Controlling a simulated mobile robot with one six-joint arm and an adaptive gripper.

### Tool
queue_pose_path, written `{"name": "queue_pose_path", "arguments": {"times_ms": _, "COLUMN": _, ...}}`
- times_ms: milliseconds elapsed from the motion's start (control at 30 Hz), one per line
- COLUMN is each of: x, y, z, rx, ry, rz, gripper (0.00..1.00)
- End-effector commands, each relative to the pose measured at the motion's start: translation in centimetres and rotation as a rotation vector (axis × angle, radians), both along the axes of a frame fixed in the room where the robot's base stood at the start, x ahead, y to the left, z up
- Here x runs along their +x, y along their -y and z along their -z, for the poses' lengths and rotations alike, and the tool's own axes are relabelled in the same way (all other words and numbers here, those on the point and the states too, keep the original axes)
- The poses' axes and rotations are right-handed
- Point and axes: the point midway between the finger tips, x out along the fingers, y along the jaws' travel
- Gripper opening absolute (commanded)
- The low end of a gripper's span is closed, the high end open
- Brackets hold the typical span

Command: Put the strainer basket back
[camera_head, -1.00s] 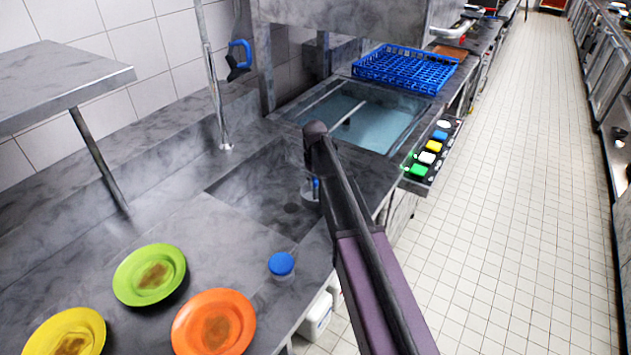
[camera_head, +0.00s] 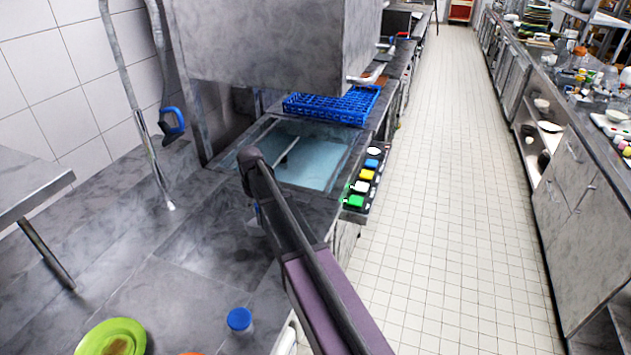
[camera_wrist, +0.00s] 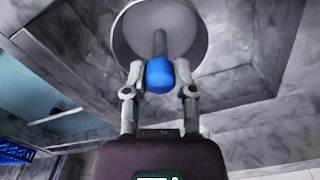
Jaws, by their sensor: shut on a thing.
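My gripper (camera_wrist: 160,82) is shut on the blue knob of the strainer basket (camera_wrist: 137,38) in the wrist view. A grey stem joins the knob to the basket's round, pale metal body, cut off by the top edge. In the head view my arm hides the gripper and most of the basket; only a sliver of blue shows beside the arm. The grey sink basin (camera_head: 205,262) lies sunk in the steel counter, at the left of my arm. Its drain hole cannot be made out now.
A blue-capped container (camera_head: 239,321) and a green dirty plate (camera_head: 112,338) stand on the near counter. Beyond the sink are a water-filled tank (camera_head: 315,160), a blue rack (camera_head: 330,104) and a button panel (camera_head: 362,180). A hanging spray hose (camera_head: 172,122) is at left. The aisle floor is clear.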

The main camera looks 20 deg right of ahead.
Motion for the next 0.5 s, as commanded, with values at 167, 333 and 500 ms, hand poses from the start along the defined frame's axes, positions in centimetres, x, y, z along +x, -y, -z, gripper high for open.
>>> {"name": "queue_pose_path", "arguments": {"times_ms": 167, "x": 0.0, "y": 0.0, "z": -3.2, "rx": 0.0, "ry": 0.0, "rz": 0.0, "gripper": 0.0}}
{"name": "queue_pose_path", "arguments": {"times_ms": 333, "x": 0.0, "y": 0.0, "z": -4.3, "rx": 0.0, "ry": 0.0, "rz": 0.0, "gripper": 0.0}}
{"name": "queue_pose_path", "arguments": {"times_ms": 500, "x": 0.0, "y": 0.0, "z": -4.5, "rx": 0.0, "ry": 0.0, "rz": 0.0, "gripper": 0.0}}
